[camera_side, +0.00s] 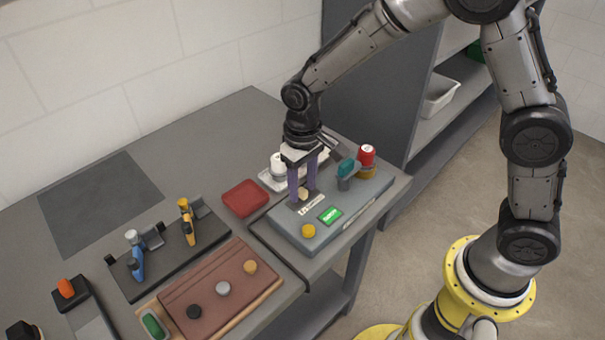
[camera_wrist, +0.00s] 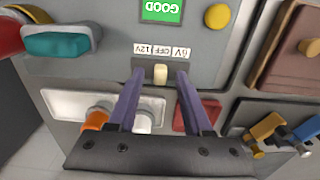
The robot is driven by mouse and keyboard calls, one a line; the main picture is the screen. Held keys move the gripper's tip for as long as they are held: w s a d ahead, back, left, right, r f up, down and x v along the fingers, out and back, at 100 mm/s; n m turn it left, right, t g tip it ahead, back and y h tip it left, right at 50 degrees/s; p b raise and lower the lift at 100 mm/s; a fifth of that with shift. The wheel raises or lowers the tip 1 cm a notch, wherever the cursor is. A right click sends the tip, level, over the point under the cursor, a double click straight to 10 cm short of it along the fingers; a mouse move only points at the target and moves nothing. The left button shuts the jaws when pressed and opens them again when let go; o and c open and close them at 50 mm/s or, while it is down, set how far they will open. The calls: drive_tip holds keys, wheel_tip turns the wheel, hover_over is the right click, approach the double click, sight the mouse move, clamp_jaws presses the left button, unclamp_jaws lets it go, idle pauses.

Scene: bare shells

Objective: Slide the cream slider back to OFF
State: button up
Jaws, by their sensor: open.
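The cream slider (camera_wrist: 160,75) sits in a dark slot on the grey panel (camera_wrist: 105,70), roughly mid-slot. In the wrist view it is below the middle of the label strip (camera_wrist: 163,51), where OFF is printed between two voltage marks. In the side view the slider (camera_side: 303,193) is partly hidden by my fingers. My gripper (camera_wrist: 160,82) is open, with one purple finger on each side of the slider and a visible gap on both sides. In the side view my gripper (camera_side: 302,191) reaches down to the panel.
A green GOOD display (camera_side: 330,214) and yellow button (camera_side: 308,231) are on the panel. A teal handle (camera_side: 346,168) and red knob (camera_side: 366,154) stand at its far right. A red tray (camera_side: 245,198), a white tray (camera_wrist: 70,104) and a brown board (camera_side: 220,290) lie nearby.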

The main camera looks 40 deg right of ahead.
wheel_tip(320, 180, up, 14)
idle(0.5)
drive_tip(key=shift+f, duration=0.1)
wheel_tip(320, 180, up, 5)
drive_tip(key=t, duration=0.1)
hover_over(303, 189)
drive_tip(key=s+d, duration=0.2)
drive_tip(key=d, duration=0.1)
drive_tip(key=s+d+r+m+t, duration=0.1)
drive_tip(key=s+d+r+t, duration=0.1)
drive_tip(key=s+d+r, duration=0.4)
drive_tip(key=s+d+f+t, duration=0.1)
drive_tip(key=s+f, duration=0.3)
drive_tip(key=s, duration=0.3)
drive_tip(key=s+d+f+n+t, duration=0.1)
drive_tip(key=s+f, duration=0.3)
drive_tip(key=s, duration=0.3)
drive_tip(key=shift+d+t, duration=0.15)
drive_tip(key=shift+t, duration=0.15)
drive_tip(key=shift+r, duration=0.1)
idle(0.9)
